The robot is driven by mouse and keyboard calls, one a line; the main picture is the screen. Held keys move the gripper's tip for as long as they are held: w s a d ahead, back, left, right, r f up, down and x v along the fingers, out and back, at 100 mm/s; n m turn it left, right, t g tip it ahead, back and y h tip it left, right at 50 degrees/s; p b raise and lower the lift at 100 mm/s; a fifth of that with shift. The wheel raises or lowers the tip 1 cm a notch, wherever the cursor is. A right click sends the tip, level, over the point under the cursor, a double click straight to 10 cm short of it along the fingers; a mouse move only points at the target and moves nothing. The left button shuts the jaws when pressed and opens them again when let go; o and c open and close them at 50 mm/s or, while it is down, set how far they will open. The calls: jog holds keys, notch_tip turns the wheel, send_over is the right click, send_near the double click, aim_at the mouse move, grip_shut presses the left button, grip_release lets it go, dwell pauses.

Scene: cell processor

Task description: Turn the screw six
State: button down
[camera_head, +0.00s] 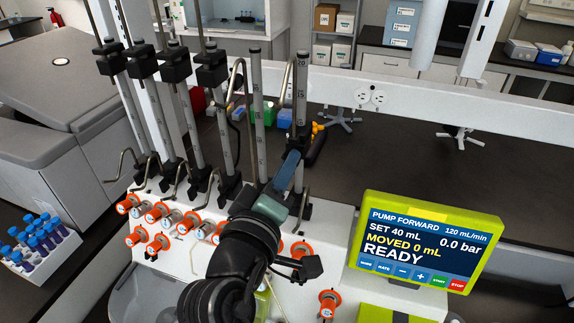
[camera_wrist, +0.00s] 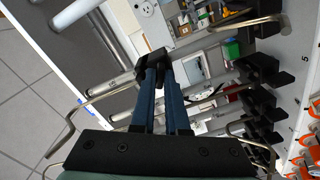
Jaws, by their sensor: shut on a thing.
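My gripper (camera_head: 292,158) reaches up and away to the rightmost graduated post (camera_head: 301,92). In the wrist view its two blue fingers (camera_wrist: 158,72) converge and are shut on a small black part (camera_wrist: 150,60), which looks like the screw of that post's clamp. Most of this part is hidden by the fingertips, so I cannot tell how far it is turned.
A green-framed screen (camera_head: 425,245) reading READY stands at the right. Orange-ringed valves (camera_head: 328,300) and bent metal tubes crowd the white deck around my arm. A rack of blue-capped tubes (camera_head: 38,245) is at the far left. The dark bench behind the screen is mostly clear.

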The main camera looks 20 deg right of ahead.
jog(key=shift+m+b, duration=0.3)
jog(key=shift+b, duration=0.15)
jog(key=shift+m+b, duration=5.6)
jog(key=c, duration=0.9)
grip_release()
